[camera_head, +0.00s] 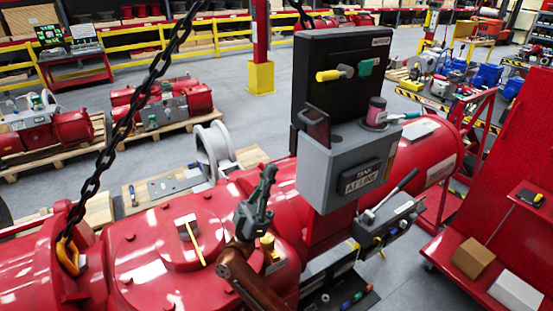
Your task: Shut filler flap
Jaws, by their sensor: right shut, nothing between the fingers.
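The grey tank box (345,178) with a labelled front stands on the red actuator body. A small dark flap (316,126) stands raised at the left of the box's top and looks like the filler flap. Its hinge and the opening beside it are hard to make out. My right gripper (268,170) is shut and empty, pointing up, left of the box and lower than the flap in the picture. It appears apart from both. My left gripper is not in view.
A dark panel (341,75) with yellow and green handles rises behind the box. A pinkish cylinder (376,108) stands on the box's top right. A chain (130,115) hangs at the left. A lever block (388,218) sits to the right. A red cart (480,262) stands lower right.

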